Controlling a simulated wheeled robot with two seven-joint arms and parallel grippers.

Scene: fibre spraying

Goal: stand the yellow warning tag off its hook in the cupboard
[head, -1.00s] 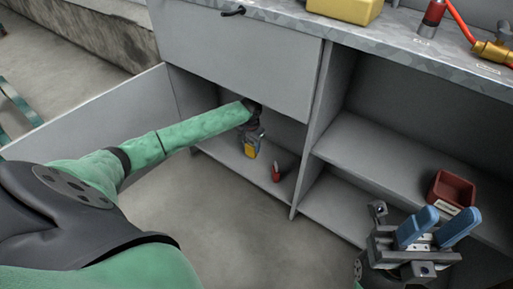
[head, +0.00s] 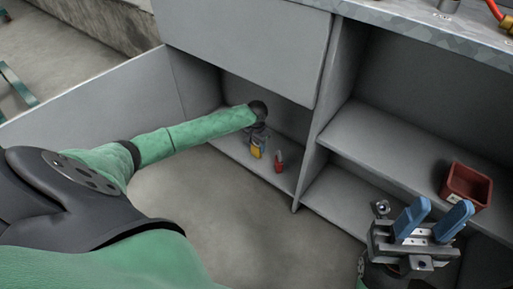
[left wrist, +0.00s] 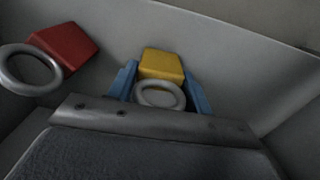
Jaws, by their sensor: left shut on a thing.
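The yellow warning tag (head: 257,151) is low inside the open left bay of the cupboard (head: 225,138), by its floor. My left gripper (head: 258,143) reaches in and is shut on it. In the left wrist view the yellow tag (left wrist: 161,65) sits between the blue fingers (left wrist: 160,82), with a grey ring on its near side. I cannot tell whether the tag touches the cupboard floor. The hook is not visible. My right gripper (head: 441,212) is open and empty, fingers up, in front of the right bay.
A red tag (head: 279,163) with a grey ring stands just right of the yellow tag; it also shows in the left wrist view (left wrist: 66,54). A red bin (head: 466,186) is on the right bay's shelf (head: 385,150). An upright divider (head: 312,150) separates the bays.

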